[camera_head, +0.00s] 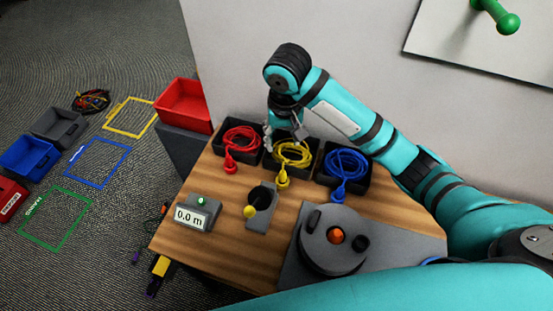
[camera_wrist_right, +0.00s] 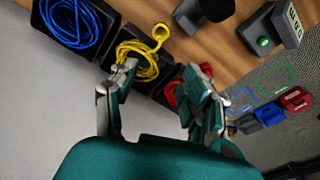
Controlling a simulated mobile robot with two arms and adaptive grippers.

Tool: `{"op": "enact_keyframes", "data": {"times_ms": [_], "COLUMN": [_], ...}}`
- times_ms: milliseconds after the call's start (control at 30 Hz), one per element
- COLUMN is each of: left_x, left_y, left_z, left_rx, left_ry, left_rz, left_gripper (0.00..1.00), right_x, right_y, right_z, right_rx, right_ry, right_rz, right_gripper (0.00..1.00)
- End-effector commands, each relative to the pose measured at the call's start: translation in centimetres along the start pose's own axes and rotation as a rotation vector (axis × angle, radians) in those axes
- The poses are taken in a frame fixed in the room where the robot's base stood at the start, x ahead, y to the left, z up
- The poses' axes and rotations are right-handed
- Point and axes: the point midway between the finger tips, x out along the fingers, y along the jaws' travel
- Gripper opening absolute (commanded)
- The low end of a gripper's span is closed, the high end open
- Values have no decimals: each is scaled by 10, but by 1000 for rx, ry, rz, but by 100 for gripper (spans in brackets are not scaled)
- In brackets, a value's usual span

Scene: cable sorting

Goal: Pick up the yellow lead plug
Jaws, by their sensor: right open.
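The yellow lead (camera_head: 291,153) lies coiled in the middle black bin, with its yellow plug (camera_head: 283,182) over the bin's front edge. In the right wrist view the plug (camera_wrist_right: 160,32) shows beyond my fingertips, beside the yellow coil (camera_wrist_right: 140,58). My right gripper (camera_head: 284,135) is above the back of the bins, pointing down, apart from the plug. In the right wrist view my right gripper (camera_wrist_right: 157,85) is open with nothing between its fingers. My left gripper is not in view.
The red lead (camera_head: 241,139) and blue lead (camera_head: 346,165) sit in black bins on either side. A tester with a yellow knob (camera_head: 249,211), a display box (camera_head: 193,216) and a round grey device (camera_head: 333,240) stand nearer on the wooden table. A wall rises behind.

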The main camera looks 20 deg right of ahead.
Motion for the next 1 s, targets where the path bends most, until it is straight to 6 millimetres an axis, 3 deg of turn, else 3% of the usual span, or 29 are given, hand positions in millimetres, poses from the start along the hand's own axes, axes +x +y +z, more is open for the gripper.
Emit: {"op": "enact_keyframes", "data": {"times_ms": [200, 367, 533, 733, 1000], "left_x": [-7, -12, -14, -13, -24], "left_y": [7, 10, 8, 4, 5], "left_z": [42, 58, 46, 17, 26], "left_rx": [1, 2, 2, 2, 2], "left_ry": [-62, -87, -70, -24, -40], "left_rz": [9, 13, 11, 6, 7], "left_gripper": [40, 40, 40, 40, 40], "right_x": [37, 72, 104, 120, 153], "right_y": [1, 2, 1, 0, 2], "right_z": [1, 1, 1, 1, 4], "right_rx": [1, 1, 1, -1, 0], "right_ry": [-6, -5, -4, -2, -3], "right_rz": [5, 5, 4, 1, 3], "right_gripper": [47, 47, 47, 47, 47]}}
